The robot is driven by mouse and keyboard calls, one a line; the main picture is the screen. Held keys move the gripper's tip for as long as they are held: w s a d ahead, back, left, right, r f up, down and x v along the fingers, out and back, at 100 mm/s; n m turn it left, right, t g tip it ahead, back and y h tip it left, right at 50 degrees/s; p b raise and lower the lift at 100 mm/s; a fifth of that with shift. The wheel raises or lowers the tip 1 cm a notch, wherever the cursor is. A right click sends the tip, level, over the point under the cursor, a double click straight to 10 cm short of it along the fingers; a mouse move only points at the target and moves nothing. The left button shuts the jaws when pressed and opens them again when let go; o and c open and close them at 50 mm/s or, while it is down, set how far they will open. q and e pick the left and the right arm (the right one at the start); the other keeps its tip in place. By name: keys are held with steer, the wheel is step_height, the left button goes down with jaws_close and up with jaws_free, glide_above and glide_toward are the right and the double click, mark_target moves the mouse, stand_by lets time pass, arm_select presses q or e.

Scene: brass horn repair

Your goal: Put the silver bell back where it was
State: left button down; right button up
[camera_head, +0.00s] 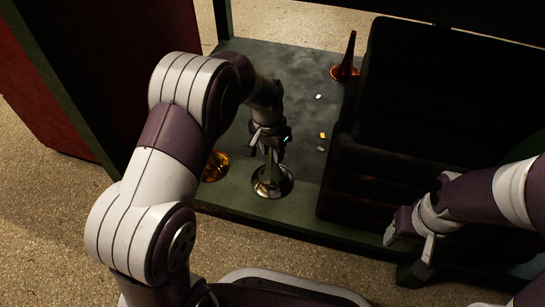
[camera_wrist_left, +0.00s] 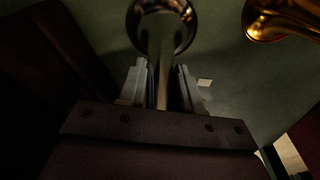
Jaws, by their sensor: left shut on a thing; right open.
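The silver bell (camera_head: 272,184) hangs below my left gripper (camera_head: 268,146), flared end down, near the front edge of the shelf. My left gripper is shut on its narrow stem, which also runs between the fingers (camera_wrist_left: 163,88) in the left wrist view, with the flare (camera_wrist_left: 163,22) at the top. I cannot tell whether its rim touches the shelf surface. My right gripper (camera_head: 410,238) is open and empty at the right, in front of the dark stacked block.
A gold bell (camera_head: 216,167) stands just left of the silver bell, partly behind my left arm. A copper-red bell (camera_head: 345,70) stands at the back. Small pale and yellow bits (camera_head: 322,135) lie on the green-grey shelf (camera_head: 300,70). A dark block (camera_head: 420,90) bounds the right.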

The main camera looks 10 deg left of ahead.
arm_select(q)
steer(key=shift+r, duration=0.2)
steer(key=c, duration=0.8)
jaws_free()
steer(key=shift+f, duration=0.2)
step_height(320, 180, up, 8)
steer(key=p, duration=0.6)
glide_above(269, 163)
steer(key=s+a+r+n, duration=0.1)
steer(key=s, duration=0.5)
steer(key=s+a+r+n, duration=0.1)
steer(key=s+n, duration=0.1)
steer(key=s, duration=0.3)
steer(key=s+a+n, duration=0.1)
steer(key=s, duration=0.5)
steer(key=shift+s+a+r+n+y, duration=0.3)
steer(key=shift+s+a+r+n, duration=0.05)
steer(key=shift+a+r+n, duration=0.05)
